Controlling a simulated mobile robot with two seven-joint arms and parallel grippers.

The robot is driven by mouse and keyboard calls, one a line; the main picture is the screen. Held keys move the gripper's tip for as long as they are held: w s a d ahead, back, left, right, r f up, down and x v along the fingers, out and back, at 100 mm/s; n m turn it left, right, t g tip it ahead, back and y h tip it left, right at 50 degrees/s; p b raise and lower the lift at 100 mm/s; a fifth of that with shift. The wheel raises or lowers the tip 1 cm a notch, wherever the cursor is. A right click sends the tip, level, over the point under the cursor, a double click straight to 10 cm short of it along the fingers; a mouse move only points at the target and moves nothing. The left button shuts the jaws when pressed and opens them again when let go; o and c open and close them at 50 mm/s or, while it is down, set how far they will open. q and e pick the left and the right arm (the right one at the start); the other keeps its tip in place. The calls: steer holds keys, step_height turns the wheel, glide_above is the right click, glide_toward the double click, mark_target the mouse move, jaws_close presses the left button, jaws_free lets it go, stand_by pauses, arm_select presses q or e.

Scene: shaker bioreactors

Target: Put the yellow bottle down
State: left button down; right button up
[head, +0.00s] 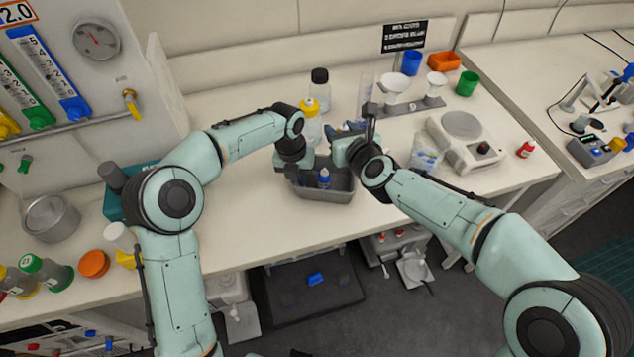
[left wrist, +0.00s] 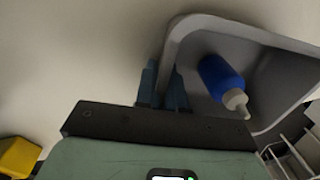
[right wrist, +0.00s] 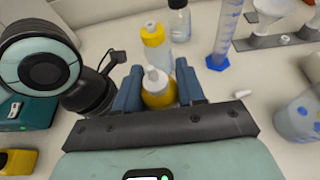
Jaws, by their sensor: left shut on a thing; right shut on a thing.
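The yellow bottle (right wrist: 158,92) has a white nozzle top and stands between the fingers of my right gripper (right wrist: 158,85), which is shut on it. In the head view my right gripper (head: 343,135) is above the counter behind the grey bin (head: 335,195); the yellow bottle is hidden there by the gripper and arm. My left gripper (head: 306,165) is shut on the bin's left wall; its fingers (left wrist: 164,88) straddle the rim in the left wrist view. A blue bottle (left wrist: 222,78) with a white nozzle lies tilted inside the bin.
A clear yellow-capped bottle (head: 309,125), a black-capped bottle (head: 319,88) and a blue-footed measuring cylinder (right wrist: 226,38) stand behind the grippers. A funnel rack (head: 405,108), a clear bag-like container (head: 426,155) and a scale (head: 465,140) are to the right.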

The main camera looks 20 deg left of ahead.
steer(key=shift+r+m+t+h, duration=0.3)
steer(key=shift+m+t+h, duration=0.2)
steer(key=shift+m+h, duration=0.2)
steer(key=shift+d+m+h, duration=0.2)
steer(key=shift+m+h, duration=0.2)
steer(key=shift+h, duration=0.2)
steer(key=shift+s+d+f, duration=0.1)
steer(key=shift+f, duration=0.1)
steer(key=shift+h, duration=0.3)
step_height(320, 180, down, 10)
steer(key=shift+r, duration=0.1)
steer(key=shift+f, duration=0.25)
steer(key=shift+f, duration=0.4)
steer(key=o, duration=0.9)
steer(key=shift+r, duration=0.1)
